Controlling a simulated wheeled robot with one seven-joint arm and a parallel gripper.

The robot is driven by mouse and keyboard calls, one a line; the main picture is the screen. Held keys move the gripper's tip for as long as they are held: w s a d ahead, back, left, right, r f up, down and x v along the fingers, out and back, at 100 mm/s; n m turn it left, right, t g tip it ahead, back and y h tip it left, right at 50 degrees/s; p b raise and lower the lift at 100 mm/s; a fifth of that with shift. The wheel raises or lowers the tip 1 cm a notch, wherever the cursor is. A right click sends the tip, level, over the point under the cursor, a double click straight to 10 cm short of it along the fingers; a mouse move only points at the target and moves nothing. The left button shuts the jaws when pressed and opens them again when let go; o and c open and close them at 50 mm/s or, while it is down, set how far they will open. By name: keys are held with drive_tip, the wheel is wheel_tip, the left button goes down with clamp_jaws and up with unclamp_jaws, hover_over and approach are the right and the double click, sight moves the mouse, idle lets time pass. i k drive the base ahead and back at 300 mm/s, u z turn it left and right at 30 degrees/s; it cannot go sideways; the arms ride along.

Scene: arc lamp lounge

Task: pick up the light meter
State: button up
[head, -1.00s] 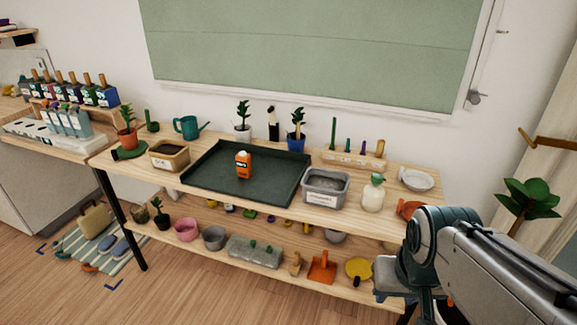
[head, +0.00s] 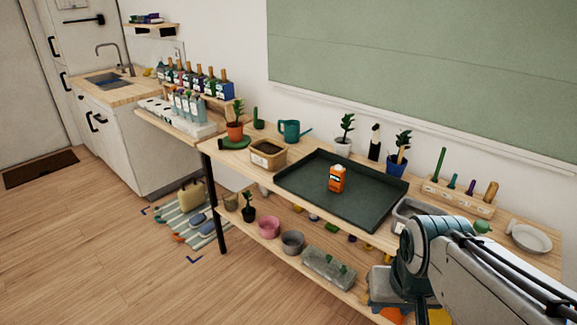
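A small upright orange device with a white and dark front, which looks like the light meter (head: 338,179), stands on the black tray (head: 306,188) on the tabletop. It stands clear of the tray's raised edges, with nothing touching it. My arm fills the lower right of the view, to the right of and nearer than the tray. My gripper's fingers are not visible in the head view.
The wooden bench (head: 221,159) also carries a tan tub (head: 268,156), a teal watering can (head: 290,131), potted plants, a grey bin (head: 405,217) partly behind my arm, and a peg rack (head: 459,197). Its lower shelf holds pots. Open floor (head: 110,240) lies at the left.

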sight(337, 172)
drive_tip(key=u, duration=0.25)
drive_tip(key=i, duration=1.35)
drive_tip(key=z, duration=0.8)
